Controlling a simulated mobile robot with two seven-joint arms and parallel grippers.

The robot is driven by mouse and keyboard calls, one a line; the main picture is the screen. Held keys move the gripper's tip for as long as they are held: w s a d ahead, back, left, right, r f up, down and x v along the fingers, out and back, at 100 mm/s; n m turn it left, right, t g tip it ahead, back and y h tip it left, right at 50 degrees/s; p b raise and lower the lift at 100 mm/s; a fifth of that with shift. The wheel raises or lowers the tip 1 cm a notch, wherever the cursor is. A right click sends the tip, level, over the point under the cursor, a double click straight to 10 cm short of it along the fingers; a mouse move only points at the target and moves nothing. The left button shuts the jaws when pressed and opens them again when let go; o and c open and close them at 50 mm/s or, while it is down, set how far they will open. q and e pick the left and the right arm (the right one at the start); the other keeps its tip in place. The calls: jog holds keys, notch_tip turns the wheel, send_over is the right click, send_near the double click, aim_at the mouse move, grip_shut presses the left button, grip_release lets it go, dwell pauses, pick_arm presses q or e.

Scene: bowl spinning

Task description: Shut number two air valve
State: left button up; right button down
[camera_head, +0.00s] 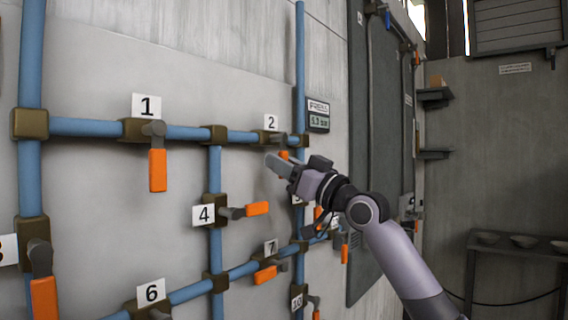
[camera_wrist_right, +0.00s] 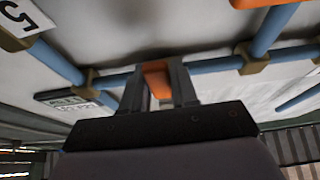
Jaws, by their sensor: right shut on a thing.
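Valve number two sits on the upper blue pipe under the tag "2" (camera_head: 271,122). Its orange handle (camera_head: 284,155) hangs down from the grey valve stem, and my right gripper hides most of it in the head view. My right gripper (camera_head: 278,165) reaches in from the lower right and is at the handle. In the right wrist view the orange handle (camera_wrist_right: 157,78) lies between the two fingers of the gripper (camera_wrist_right: 157,92), which is shut on it. My left gripper is in neither view.
Valve one's orange handle (camera_head: 157,171) hangs down to the left. Valve four's handle (camera_head: 257,209) points right, below my gripper. A pressure display (camera_head: 318,115) is mounted right of valve two. A shelf table with bowls (camera_head: 523,241) stands at far right.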

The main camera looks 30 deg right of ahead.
dwell(0.4)
jog(key=c, duration=1)
grip_release()
jog(key=shift+o, duration=0.2)
jog(key=b+v, duration=0.2)
jog(key=v, duration=0.5)
jog(key=shift+b, duration=0.35)
jog(key=shift+s+d+f, duration=0.1)
jog(key=shift+s+d, duration=0.05)
